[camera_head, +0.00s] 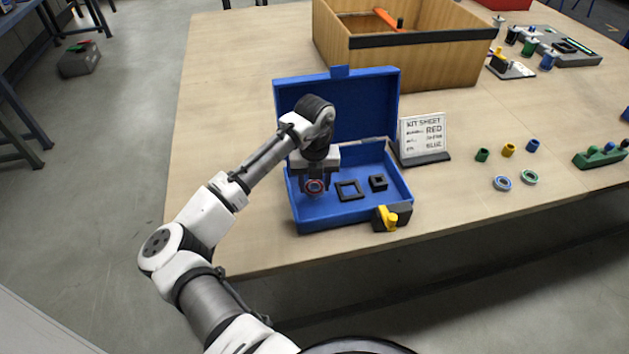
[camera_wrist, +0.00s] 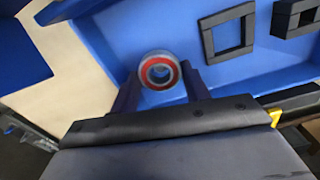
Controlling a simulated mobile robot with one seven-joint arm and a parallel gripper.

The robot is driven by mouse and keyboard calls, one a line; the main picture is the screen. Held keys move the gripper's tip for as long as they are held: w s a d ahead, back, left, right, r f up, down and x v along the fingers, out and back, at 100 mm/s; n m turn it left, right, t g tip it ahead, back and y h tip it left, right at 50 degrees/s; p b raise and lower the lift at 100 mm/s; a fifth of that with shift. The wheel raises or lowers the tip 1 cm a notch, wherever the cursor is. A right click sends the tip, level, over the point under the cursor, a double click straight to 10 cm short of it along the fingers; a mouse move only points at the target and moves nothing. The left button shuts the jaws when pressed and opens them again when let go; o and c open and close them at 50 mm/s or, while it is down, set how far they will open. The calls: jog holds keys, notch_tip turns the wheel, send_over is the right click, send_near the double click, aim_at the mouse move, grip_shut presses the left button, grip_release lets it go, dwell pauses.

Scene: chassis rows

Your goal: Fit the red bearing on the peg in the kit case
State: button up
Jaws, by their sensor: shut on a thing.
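The red bearing (camera_wrist: 160,72) is a ring with a red band and a grey metal rim. It sits between the fingertips of my gripper (camera_wrist: 160,88), which is shut on it. In the head view my gripper (camera_head: 314,184) holds the red bearing (camera_head: 315,187) over the left part of the open blue kit case (camera_head: 345,213). The peg does not show in either view; my gripper and the bearing may cover it. I cannot tell whether the bearing touches the case floor or anything below it.
A square black frame (camera_head: 349,190) and a smaller black square holder (camera_head: 378,182) are in the case. A kit sheet (camera_head: 423,137) stands at its right. A black and yellow block (camera_head: 391,217) sits at the front corner. Two other bearings (camera_head: 502,183) (camera_head: 529,177) lie right. A wooden crate (camera_head: 430,65) stands behind.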

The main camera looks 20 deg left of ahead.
jog(key=shift+f+b, duration=0.9)
jog(key=shift+f, duration=0.55)
jog(key=o, duration=1.1)
notch_tip(320, 180, up, 14)
jog(key=b, duration=0.1)
jog(key=shift+b, duration=0.35)
